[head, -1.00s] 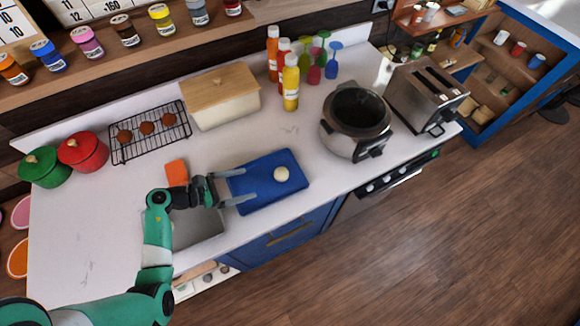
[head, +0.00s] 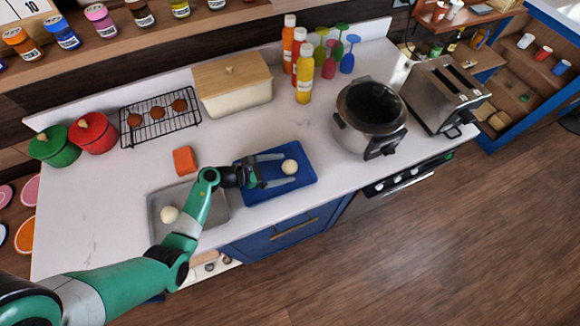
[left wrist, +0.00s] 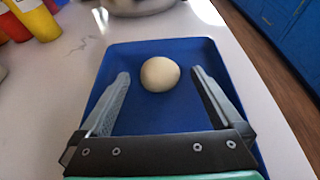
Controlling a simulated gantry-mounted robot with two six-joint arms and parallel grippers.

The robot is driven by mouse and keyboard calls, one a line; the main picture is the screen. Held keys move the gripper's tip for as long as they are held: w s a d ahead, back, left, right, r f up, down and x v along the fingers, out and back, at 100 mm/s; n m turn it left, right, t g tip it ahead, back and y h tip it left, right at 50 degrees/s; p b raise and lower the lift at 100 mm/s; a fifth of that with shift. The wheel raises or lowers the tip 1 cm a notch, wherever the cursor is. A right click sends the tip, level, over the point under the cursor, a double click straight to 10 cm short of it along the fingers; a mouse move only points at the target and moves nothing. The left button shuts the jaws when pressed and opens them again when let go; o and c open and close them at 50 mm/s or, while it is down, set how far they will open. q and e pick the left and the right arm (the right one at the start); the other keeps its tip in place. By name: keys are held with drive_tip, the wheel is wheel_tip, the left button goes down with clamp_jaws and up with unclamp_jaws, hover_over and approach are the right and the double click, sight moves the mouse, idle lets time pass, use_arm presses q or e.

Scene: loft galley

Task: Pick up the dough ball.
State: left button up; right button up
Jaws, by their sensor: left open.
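A cream dough ball (head: 289,166) sits on the blue tray (head: 308,183) on the white counter. It also shows in the left wrist view (left wrist: 160,74), near the tray's middle. My left gripper (head: 287,169) is open, low over the blue tray, with its fingertips on either side of this ball. In the left wrist view, a gap shows between the ball and each finger. A second cream ball (head: 169,214) lies on the grey tray (head: 160,197), left of my left arm. My right gripper is not in view.
An orange block (head: 184,160) lies behind the grey tray. A slow cooker (head: 368,118) stands right of the blue tray, with a toaster (head: 445,95) beyond. Bottles (head: 304,80), a bread box (head: 233,88) and a cooling rack (head: 160,118) line the back.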

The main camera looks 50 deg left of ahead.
use_arm(q)
drive_tip(key=shift+w+f, duration=0.15)
drive_tip(key=shift+w, duration=0.1)
drive_tip(key=c, duration=1.4)
drive_tip(key=shift+r+p, duration=0.4)
drive_tip(key=shift+r, duration=0.3)
drive_tip(key=r, duration=0.1)
drive_tip(key=r+p, duration=0.2)
drive_tip(key=shift+s+d+r, duration=0.2)
drive_tip(key=shift+s+d, duration=0.15)
drive_tip(key=s+d+r+p, duration=0.1)
drive_tip(key=s+d+r, duration=0.1)
drive_tip(key=s+d, duration=0.1)
drive_tip(key=s+d+r+p, duration=0.2)
drive_tip(key=s+d+r, duration=0.1)
drive_tip(key=s+d+r+p, duration=0.1)
drive_tip(key=s+d+r, duration=0.2)
drive_tip(key=shift+s+r, duration=0.15)
drive_tip(key=shift+s, duration=0.15)
